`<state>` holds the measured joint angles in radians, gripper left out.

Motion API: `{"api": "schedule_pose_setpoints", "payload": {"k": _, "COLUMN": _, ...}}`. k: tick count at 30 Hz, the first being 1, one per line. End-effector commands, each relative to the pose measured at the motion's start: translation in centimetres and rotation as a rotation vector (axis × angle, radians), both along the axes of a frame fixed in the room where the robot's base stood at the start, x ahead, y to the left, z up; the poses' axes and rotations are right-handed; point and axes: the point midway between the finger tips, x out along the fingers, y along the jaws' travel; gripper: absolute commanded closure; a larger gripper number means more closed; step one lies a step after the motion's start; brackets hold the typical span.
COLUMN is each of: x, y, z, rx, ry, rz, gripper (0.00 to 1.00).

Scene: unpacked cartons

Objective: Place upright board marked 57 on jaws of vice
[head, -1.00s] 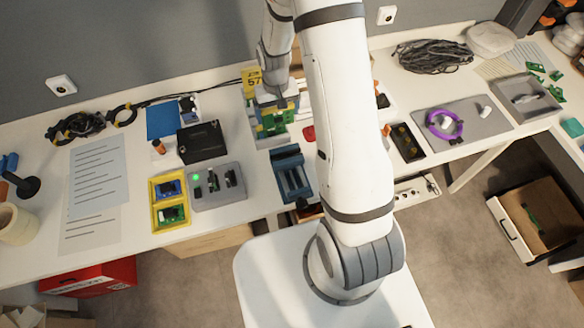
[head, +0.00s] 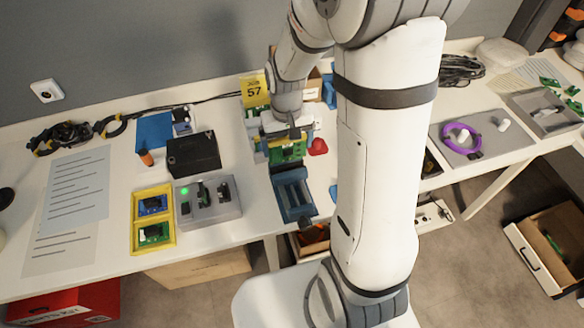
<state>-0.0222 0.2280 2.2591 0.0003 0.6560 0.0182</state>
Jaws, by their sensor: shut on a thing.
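My gripper (head: 286,136) points down and is shut on a green circuit board (head: 288,152), held upright with its face towards the camera. The board is just behind the blue vice (head: 291,198) in the picture; whether it touches the vice is not clear. The vice stands near the table's front edge, its jaws partly hidden by the board. A yellow sign marked 57 (head: 254,91) stands at the back, behind my gripper. No number can be read on the held board itself.
A yellow tray (head: 154,247) with two boards and a grey fixture with a green light (head: 208,213) lie left of the vice. A black box (head: 194,155) stands behind them. A red object (head: 318,147) lies right of the held board. My arm hides the table's middle right.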

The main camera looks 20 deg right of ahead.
Motion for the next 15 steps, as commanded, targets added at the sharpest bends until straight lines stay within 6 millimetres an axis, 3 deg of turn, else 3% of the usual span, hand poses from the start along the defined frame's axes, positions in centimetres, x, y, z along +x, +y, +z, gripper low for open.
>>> {"api": "schedule_pose_setpoints", "payload": {"k": 15, "x": 0.0, "y": -0.1, "z": -6.1, "rx": 0.000, "ry": 0.000, "rz": -0.001, "gripper": 0.35}}
